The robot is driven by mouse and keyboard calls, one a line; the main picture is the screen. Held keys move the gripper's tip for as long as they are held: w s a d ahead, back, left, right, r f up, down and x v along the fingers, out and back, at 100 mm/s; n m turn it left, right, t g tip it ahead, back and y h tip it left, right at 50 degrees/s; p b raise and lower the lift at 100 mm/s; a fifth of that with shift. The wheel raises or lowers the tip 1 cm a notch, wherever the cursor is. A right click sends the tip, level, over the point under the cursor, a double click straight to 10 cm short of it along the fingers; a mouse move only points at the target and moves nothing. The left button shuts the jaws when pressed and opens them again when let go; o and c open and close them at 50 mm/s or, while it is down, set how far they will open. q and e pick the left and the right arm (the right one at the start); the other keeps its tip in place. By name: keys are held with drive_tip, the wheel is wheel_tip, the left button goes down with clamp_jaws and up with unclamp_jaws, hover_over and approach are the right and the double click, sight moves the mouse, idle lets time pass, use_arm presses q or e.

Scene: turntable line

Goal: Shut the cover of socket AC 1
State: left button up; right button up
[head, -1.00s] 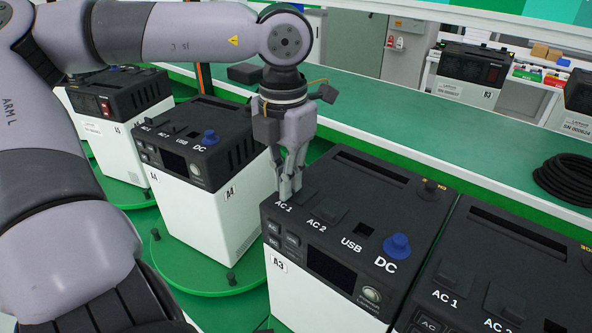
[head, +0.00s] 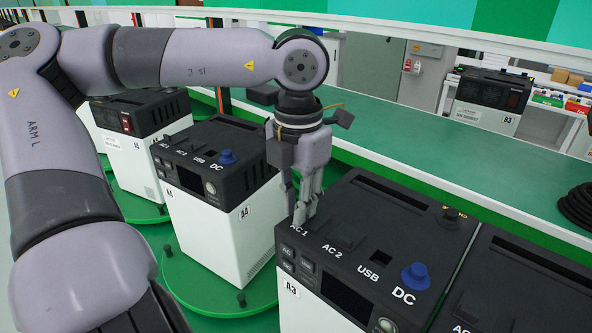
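The power unit A3 (head: 300,309) has a black top and a white body. Its top carries sockets marked AC 1, AC 2, USB and DC. My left gripper (head: 303,219) points down at socket AC 1, its fingertips close together right behind the AC 1 label. The fingers hide most of the AC 1 cover, so I cannot tell whether it stands up or lies flat, or whether the tips touch it. The AC 2 cover (head: 345,233) beside it looks flat. A blue cap (head: 416,276) sits on the DC socket. My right gripper is not in view.
Unit A4 (head: 218,222) stands to the left on a green turntable (head: 205,290), with another unit (head: 136,150) beyond it. Another unit stands close on the right of A3. Behind runs a green bench (head: 400,135), mostly bare, with a black cable coil (head: 577,205) at the right.

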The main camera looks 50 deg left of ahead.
use_arm(q)
drive_tip(key=shift+s+d+f, duration=0.1)
drive_tip(key=shift+d+f, duration=0.05)
drive_tip(key=shift+d, duration=0.1)
drive_tip(key=shift+d, duration=0.4)
drive_tip(key=shift+s+d+r, duration=0.1)
drive_tip(key=shift+d+r, duration=0.1)
drive_tip(key=shift+r, duration=0.1)
drive_tip(key=shift+a+r, duration=0.3)
wheel_tip(320, 180, up, 11)
drive_tip(key=shift+d+r, duration=0.2)
drive_tip(key=shift+d, duration=0.15)
